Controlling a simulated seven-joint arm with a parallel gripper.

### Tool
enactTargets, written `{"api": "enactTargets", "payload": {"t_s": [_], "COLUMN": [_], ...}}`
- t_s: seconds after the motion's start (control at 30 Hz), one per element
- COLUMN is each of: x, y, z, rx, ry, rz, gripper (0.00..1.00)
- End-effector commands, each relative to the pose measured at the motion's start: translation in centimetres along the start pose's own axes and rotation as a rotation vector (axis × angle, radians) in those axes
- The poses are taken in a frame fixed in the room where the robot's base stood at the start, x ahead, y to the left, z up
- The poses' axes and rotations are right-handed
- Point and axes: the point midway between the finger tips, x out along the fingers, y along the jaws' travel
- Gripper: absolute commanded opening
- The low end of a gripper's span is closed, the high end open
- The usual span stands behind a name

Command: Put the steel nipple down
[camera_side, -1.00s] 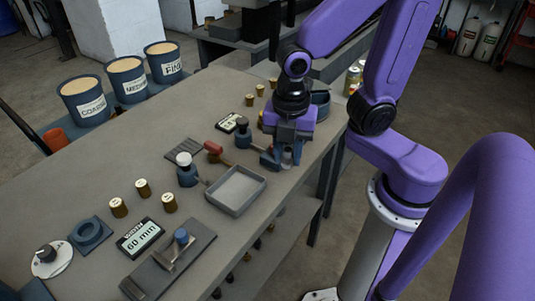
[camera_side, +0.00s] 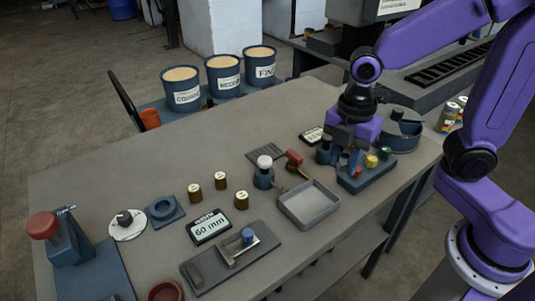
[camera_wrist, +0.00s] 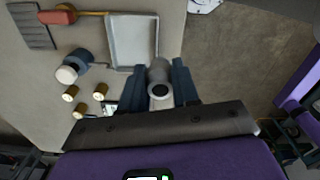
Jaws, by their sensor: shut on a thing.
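My gripper (camera_side: 347,166) is at the right part of the bench in the side view, beside a blue block with coloured caps (camera_side: 368,176). In the wrist view my gripper (camera_wrist: 161,92) has its two blue fingers shut on the steel nipple (camera_wrist: 158,73), a grey tube with its dark round opening toward the camera. The nipple is beside the end of the shallow grey tray (camera_wrist: 132,45). I cannot tell how high it is above the bench. In the side view the fingers mostly hide it.
The tray (camera_side: 309,203), a white-topped blue tool (camera_side: 264,173) and a red-headed mallet (camera_side: 294,158) lie left of my gripper. Several brass cylinders (camera_side: 221,180) stand farther left. A round blue pan (camera_side: 399,132) is behind. Bare bench (camera_side: 110,180) lies at the left.

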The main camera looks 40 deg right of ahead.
Motion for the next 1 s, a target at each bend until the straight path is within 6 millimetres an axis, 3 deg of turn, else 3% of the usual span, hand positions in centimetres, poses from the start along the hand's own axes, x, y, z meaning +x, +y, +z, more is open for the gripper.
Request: {"api": "enactTargets", "payload": {"t_s": [0.1,0.4,0.67,0.87,1.0], "x": [-0.1,0.2,0.6,1.1,2.2], "y": [3.0,9.7,12.6,14.2,16.5], "z": [0.5,3.4,5.7,6.2,6.3], "rx": [0.053,0.171,0.229,0.238,0.237], "ry": [-0.001,0.0,0.0,0.0,0.0], "rz": [-0.002,-0.001,0.0,-0.001,-0.002], "gripper": [0.0,0.0,0.0,0.0,0.0]}}
